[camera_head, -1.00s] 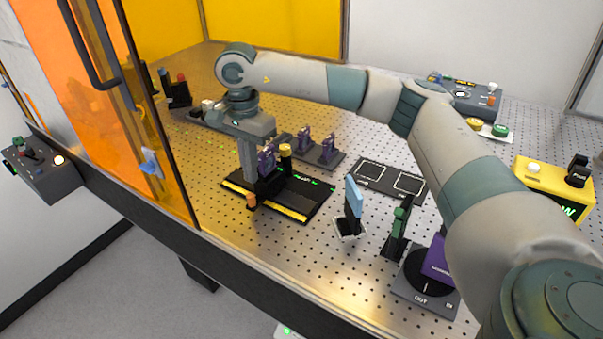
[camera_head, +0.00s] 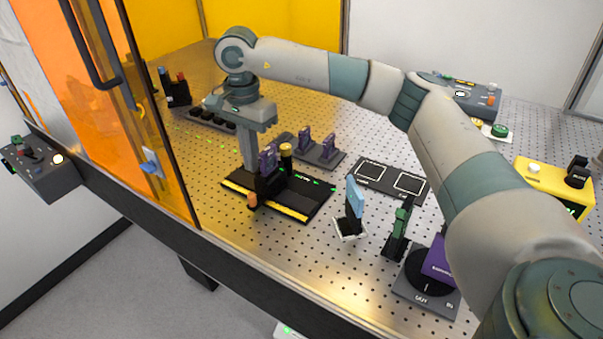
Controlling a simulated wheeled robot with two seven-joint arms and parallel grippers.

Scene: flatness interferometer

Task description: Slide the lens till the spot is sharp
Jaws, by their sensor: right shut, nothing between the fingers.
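A black slide stage (camera_head: 305,198) with yellow edge stripes and green marks lies on the perforated metal table. A purple upright holder (camera_head: 267,160), perhaps the lens carrier, stands on it beside a brass-topped post (camera_head: 286,152). An orange knob (camera_head: 252,200) sits at the stage's front left. My right gripper (camera_head: 251,168) points down at the stage's left part, shut and empty, just left of the purple holder. I cannot tell whether it touches the holder. No light spot is clearly visible. My left gripper is out of view.
Two more purple holders (camera_head: 328,145) stand on a grey base behind. A blue plate on a stand (camera_head: 354,198), a green-black post (camera_head: 399,230) and a round dial (camera_head: 424,270) are at right. A framed black mat (camera_head: 388,180) lies behind them. An orange panel (camera_head: 150,110) borders the left.

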